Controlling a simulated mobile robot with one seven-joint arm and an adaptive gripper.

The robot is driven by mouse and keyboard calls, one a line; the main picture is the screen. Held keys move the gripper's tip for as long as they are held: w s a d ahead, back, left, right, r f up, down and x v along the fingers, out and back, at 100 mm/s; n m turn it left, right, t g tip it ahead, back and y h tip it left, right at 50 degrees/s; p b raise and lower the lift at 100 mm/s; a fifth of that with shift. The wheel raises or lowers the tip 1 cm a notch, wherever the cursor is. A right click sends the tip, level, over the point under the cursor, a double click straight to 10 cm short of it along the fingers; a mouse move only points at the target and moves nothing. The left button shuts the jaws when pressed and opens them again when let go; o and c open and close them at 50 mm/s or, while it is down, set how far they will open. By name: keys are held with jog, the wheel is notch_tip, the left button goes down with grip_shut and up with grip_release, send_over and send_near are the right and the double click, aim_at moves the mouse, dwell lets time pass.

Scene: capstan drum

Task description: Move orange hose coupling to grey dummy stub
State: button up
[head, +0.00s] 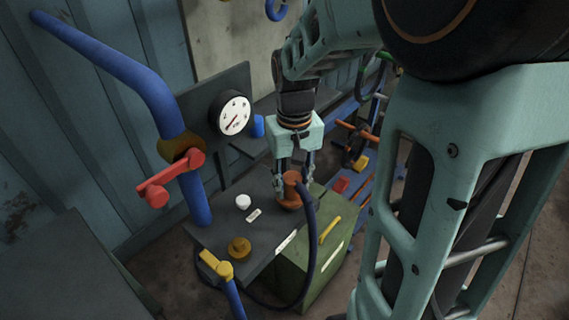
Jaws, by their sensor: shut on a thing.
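The orange hose coupling (291,192) is between the fingers of my gripper (293,179), which is shut on it at the right side of the dark panel top (215,224). A dark hose (313,240) runs from the coupling and curves down in front of the green box. I cannot tell whether the coupling is seated on something or held just clear, as its underside is hidden. A short pale grey-white stub (243,201) stands on the panel to the left of the coupling, with a small label beside it. It looks uncovered and apart from my gripper.
A brass-coloured fitting (239,248) stands nearer on the panel. A blue pipe (120,70) with a red valve handle (168,180) rises at left, near a pressure gauge (231,114). A green box (310,262) with a yellow handle is at right. A yellow-topped blue pipe (225,272) is in front.

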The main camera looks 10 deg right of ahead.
jog(key=shift+f, duration=0.4)
jog(key=o, duration=1.4)
jog(key=shift+o, duration=0.2)
